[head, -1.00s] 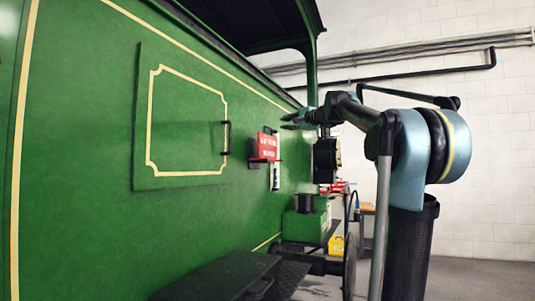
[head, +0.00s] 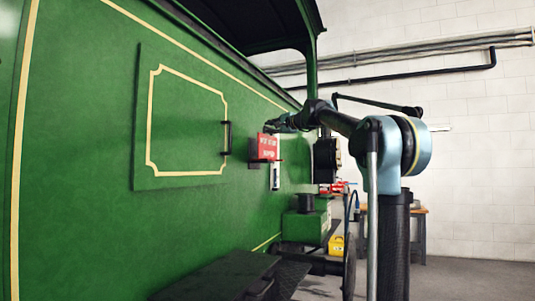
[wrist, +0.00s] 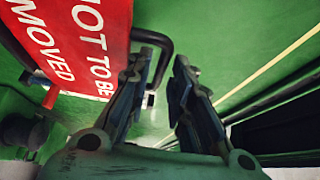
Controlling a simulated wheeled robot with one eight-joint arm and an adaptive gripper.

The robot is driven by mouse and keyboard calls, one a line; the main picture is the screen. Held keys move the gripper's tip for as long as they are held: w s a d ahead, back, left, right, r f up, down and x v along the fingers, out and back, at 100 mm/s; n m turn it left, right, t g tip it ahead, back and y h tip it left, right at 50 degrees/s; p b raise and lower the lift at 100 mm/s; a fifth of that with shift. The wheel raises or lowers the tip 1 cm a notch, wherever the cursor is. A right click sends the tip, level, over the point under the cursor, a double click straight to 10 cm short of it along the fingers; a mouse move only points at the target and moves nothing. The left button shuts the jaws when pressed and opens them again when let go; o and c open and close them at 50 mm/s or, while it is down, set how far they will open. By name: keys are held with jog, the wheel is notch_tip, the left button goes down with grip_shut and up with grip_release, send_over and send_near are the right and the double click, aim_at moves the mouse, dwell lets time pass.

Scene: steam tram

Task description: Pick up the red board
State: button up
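The red board (head: 266,147) with white lettering is on the side of the green tram. In the wrist view the red board (wrist: 75,40) fills the upper left, and the words "NOT TO BE MOVED" can be partly read. My gripper (head: 272,126) is close to the board's top right in the head view. A dark curved handle (wrist: 160,45) passes behind the left finger.
The green tram side (head: 80,120) runs along the left, with a panel and black handle (head: 227,138). A black lamp-like box (head: 326,160) stands just right of the board. A black step (head: 225,277) is below.

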jog(key=shift+x, duration=1.75)
grip_shut()
